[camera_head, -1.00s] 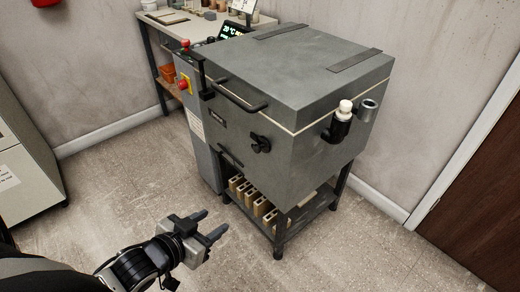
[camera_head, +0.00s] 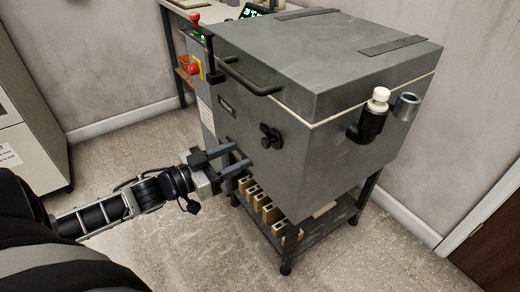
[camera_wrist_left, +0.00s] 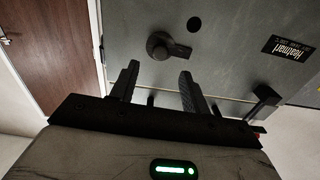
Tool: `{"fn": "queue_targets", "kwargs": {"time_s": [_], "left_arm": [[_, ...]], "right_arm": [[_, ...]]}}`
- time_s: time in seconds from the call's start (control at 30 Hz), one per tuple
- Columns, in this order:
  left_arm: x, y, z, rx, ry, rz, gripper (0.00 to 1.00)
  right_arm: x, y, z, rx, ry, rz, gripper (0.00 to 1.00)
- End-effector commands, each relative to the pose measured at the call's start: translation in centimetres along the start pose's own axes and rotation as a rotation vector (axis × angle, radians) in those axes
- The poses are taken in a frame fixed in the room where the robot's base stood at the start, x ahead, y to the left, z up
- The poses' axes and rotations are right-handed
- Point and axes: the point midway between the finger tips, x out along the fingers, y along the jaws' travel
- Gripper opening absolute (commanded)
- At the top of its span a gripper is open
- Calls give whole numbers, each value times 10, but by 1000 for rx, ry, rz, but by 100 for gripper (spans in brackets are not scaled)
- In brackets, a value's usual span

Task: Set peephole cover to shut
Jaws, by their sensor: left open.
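The peephole cover (camera_head: 270,137) is a small black piece on the front face of the grey kiln (camera_head: 320,125). In the left wrist view the cover (camera_wrist_left: 168,46) shows a round knob and a short arm. A dark round hole (camera_wrist_left: 194,24) shows beside it, uncovered. My left gripper (camera_head: 243,155) is open and empty, lower left of the cover in the head view. In the left wrist view its fingertips (camera_wrist_left: 160,70) point toward the cover, apart from it. My right gripper is not in view.
A bar handle (camera_head: 248,82) juts from the kiln's upper front. A control box with a red button (camera_head: 194,68) stands at its left. A black elbow fitting with a white cap (camera_head: 375,112) is on the right side. Several bricks (camera_head: 266,208) sit on the shelf below.

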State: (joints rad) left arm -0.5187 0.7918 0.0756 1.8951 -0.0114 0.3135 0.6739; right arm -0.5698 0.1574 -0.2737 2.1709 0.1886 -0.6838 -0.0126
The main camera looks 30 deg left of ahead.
Motion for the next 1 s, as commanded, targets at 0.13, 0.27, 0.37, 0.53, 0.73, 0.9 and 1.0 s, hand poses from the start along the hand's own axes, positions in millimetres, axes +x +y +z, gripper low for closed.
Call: {"fn": "queue_targets", "kwargs": {"time_s": [0.13, 0.27, 0.37, 0.53, 0.73, 0.9, 1.0], "left_arm": [[31, 0, 1, 3, 4, 0, 47], [51, 0, 1, 3, 3, 0, 47], [62, 0, 1, 0, 1, -1, 47], [72, 0, 1, 1, -1, -1, 47], [74, 0, 1, 0, -3, -1, 47], [74, 0, 1, 0, -2, -1, 30], [74, 0, 1, 0, -2, -1, 2]], "right_arm": [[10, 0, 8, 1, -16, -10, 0], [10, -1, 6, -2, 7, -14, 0], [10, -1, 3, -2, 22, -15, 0], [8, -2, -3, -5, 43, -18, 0], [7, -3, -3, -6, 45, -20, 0], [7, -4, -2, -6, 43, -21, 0], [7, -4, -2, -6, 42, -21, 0]]}}
